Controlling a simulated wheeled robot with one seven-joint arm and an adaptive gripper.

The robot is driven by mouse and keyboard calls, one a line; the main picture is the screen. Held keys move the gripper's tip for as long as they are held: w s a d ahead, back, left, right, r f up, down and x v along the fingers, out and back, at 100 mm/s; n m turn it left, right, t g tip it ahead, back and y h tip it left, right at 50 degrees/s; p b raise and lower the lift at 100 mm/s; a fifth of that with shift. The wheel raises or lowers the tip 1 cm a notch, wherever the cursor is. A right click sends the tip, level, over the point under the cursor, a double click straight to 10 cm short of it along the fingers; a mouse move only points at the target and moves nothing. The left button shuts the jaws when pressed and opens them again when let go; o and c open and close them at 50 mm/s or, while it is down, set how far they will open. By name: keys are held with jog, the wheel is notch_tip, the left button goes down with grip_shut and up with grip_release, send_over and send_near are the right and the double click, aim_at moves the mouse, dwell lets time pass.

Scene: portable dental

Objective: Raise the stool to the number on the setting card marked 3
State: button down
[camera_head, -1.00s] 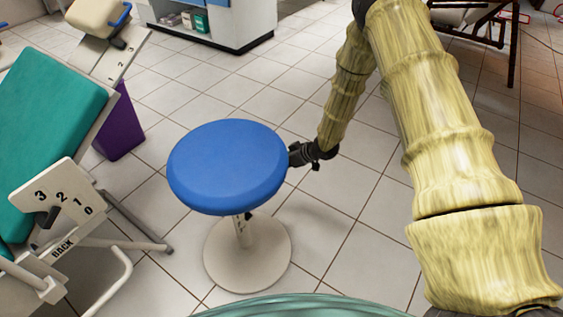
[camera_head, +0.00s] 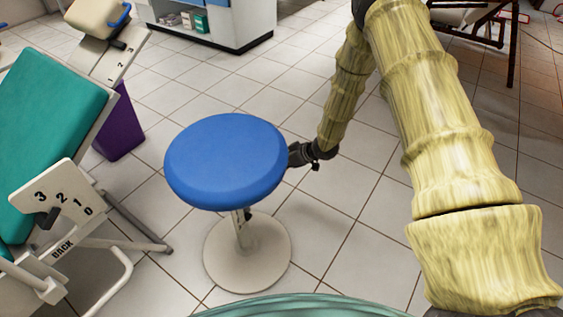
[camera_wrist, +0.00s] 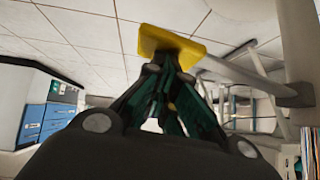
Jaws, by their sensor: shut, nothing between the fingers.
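The stool has a round blue seat (camera_head: 226,161) on a pale column (camera_head: 243,230) with a round base (camera_head: 247,262). Small dark marks show on the column, too small to read. My gripper (camera_head: 294,154) is at the right edge of the seat, its fingertips at or just under the rim; I cannot tell whether they touch. In the wrist view, my gripper (camera_wrist: 172,66) is shut, with a yellow flat piece (camera_wrist: 172,42) at its fingertips. I cannot tell what that piece belongs to. No setting card marked 3 can be made out.
A white cabinet (camera_head: 220,25) is at the back. Tiled floor around the stool is clear.

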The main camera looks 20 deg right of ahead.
jog(key=shift+s+d+r+p, duration=0.25)
jog(key=shift+r+p, duration=0.1)
jog(key=shift+p, duration=0.35)
jog(key=r+p, duration=0.3)
jog(key=r, duration=0.1)
jog(key=shift+w+d, duration=0.2)
jog(key=shift+d, duration=0.05)
jog(key=p+v, duration=0.2)
jog(key=v, duration=0.7)
jog(key=shift+d, duration=0.2)
jog(key=shift+f, duration=0.2)
